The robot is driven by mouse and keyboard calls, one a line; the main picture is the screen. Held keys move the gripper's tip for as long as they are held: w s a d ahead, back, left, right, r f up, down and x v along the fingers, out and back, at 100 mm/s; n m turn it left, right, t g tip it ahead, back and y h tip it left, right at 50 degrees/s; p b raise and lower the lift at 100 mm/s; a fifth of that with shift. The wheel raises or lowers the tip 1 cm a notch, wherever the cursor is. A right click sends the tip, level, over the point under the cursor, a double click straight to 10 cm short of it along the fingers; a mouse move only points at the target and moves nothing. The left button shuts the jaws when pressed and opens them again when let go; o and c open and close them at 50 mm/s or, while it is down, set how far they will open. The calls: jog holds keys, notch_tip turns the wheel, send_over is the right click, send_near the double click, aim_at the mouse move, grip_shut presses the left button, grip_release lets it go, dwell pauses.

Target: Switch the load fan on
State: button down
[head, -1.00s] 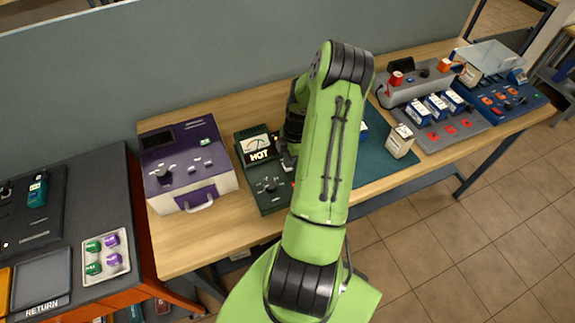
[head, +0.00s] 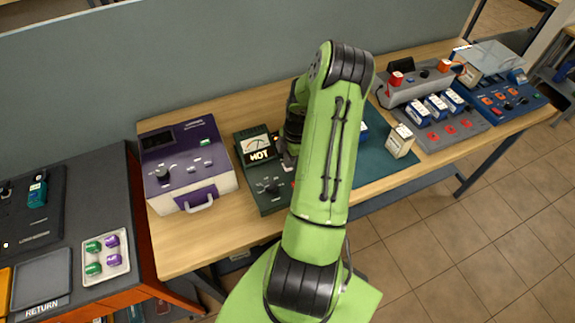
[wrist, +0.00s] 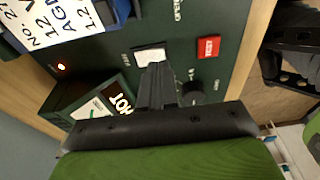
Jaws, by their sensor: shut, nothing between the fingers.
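The dark green tester (head: 262,198) stands on the wooden bench, with a needle meter and a lit HOT sign (head: 259,155). The HOT sign also shows in the wrist view (wrist: 122,103). A pale rocker switch (wrist: 150,55) is set in the green panel; its label is too small to read, so I cannot tell if it is the load fan's. My gripper (wrist: 156,70) is shut and empty, its fingertips right at the near edge of this switch. I cannot tell whether they touch. My arm hides part of the tester in the head view.
A red button (wrist: 208,47) and a black knob (wrist: 192,90) sit close to the fingers. An amber lamp (wrist: 61,67) glows. A labelled battery (wrist: 60,20) is at upper left. A purple unit (head: 186,165) stands left of the tester; bare bench lies in front of it.

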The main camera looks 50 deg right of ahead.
jog(key=shift+f+b, duration=0.7)
jog(key=shift+f, duration=0.15)
dwell(0.7)
jog(key=shift+r, duration=0.15)
notch_tip(320, 180, up, 7)
jog(key=p, duration=0.4)
dwell(0.6)
